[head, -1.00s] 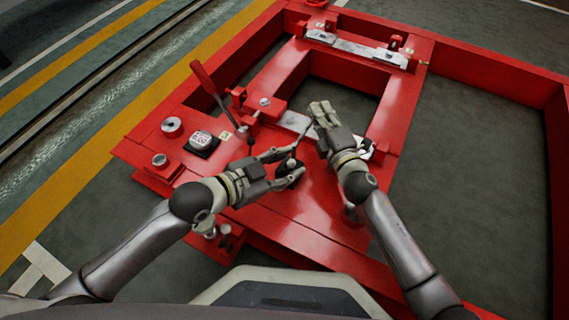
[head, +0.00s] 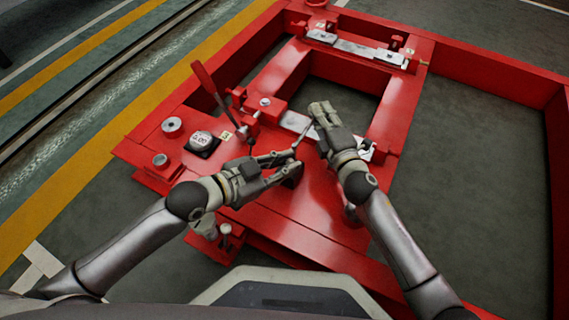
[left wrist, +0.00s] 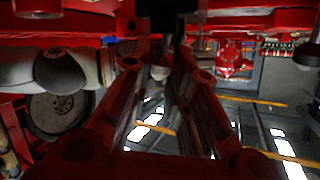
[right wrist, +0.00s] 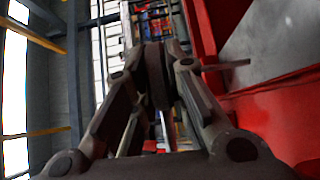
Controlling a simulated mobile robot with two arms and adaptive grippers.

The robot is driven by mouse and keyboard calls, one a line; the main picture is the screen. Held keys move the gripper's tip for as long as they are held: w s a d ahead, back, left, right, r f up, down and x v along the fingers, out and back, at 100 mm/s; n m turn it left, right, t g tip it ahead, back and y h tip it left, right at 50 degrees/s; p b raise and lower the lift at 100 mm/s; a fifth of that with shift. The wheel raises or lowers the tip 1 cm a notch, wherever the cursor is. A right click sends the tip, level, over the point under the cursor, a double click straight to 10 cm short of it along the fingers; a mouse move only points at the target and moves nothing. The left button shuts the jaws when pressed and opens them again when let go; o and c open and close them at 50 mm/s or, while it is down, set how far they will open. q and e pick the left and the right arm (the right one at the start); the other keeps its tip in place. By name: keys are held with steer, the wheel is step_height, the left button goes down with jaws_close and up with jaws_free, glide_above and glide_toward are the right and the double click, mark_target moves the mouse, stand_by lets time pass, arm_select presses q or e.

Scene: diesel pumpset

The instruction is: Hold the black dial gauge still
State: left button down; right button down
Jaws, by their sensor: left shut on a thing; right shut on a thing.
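My right gripper (head: 322,112) is over the red frame and seems shut on the black dial gauge. In the right wrist view a dark round disc (right wrist: 157,76), seen edge-on, sits between its fingertips, with a thin stem pointing right. The dial face is not visible, and the hand hides the disc in the head view. My left gripper (head: 291,163) is lower left of the right one, its fingers nearly closed. A small grey knob (left wrist: 160,70) shows between them in the left wrist view. A dark part (head: 292,174) is at its fingertips; what it belongs to is unclear.
The red steel frame (head: 420,100) has open bays through to the grey floor. A black-cased readout (head: 202,142), a red lever (head: 208,85) and round fittings stand on its left side. A metal plate (head: 355,47) with bolts lies at the back.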

steer(key=shift+a, duration=0.1)
arm_select(q)
steer(key=shift+w+a+f+n+h, duration=0.1)
steer(key=shift+w+a+n+h, duration=0.2)
steer(key=shift+n+h, duration=0.35)
steer(key=shift+w+a+f+n+h, duration=0.1)
steer(key=shift+a+n+h, duration=0.35)
steer(key=shift+n, duration=0.35)
steer(key=shift+w+a+f+n+h, duration=0.1)
steer(key=shift+w+a+n+h, duration=0.1)
steer(key=shift+a+n+h, duration=0.4)
steer(key=shift+w+n+t, duration=0.1)
steer(key=shift+n+t, duration=0.2)
steer(key=shift+n, duration=0.15)
arm_select(e)
steer(key=shift+f, duration=0.1)
arm_select(q)
steer(key=c, duration=1.4)
jaws_free()
steer(key=shift+o, duration=0.2)
steer(key=shift+d, duration=0.1)
